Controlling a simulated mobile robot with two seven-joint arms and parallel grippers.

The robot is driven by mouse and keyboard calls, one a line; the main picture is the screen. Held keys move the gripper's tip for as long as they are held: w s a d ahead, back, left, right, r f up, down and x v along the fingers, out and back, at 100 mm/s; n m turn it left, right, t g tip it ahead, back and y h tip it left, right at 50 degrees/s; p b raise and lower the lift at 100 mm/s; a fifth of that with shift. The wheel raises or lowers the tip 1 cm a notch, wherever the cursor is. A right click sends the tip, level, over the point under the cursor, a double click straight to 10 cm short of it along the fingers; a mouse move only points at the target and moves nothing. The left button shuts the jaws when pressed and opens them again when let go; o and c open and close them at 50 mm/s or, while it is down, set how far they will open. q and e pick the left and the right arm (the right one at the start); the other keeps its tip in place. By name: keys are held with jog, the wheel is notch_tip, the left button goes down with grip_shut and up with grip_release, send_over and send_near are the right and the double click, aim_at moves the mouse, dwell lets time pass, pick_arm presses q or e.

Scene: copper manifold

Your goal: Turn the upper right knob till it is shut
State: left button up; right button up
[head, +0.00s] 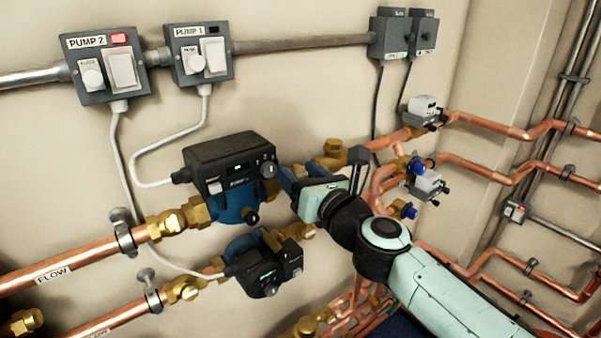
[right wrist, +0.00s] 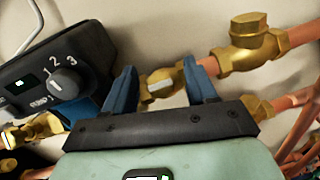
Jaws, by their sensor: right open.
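The upper right knob (right wrist: 160,86) is a small pale grey handle on a brass valve (right wrist: 158,77), just right of the upper pump, in the right wrist view. My right gripper (right wrist: 161,76) is open, its two blue fingers on either side of that valve. A gap shows between each finger and the grey handle; whether a finger touches the brass I cannot tell. In the head view my right gripper (head: 300,177) is at the right of the upper pump (head: 230,165) and largely hides the knob. My left gripper is out of view.
A brass fitting (right wrist: 250,42) stands close right of the fingers. The upper pump's black control box (right wrist: 45,75) with its dial is close on the left. The lower pump (head: 268,270) sits below. Copper pipes and valves crowd the right side.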

jog(key=c, duration=1)
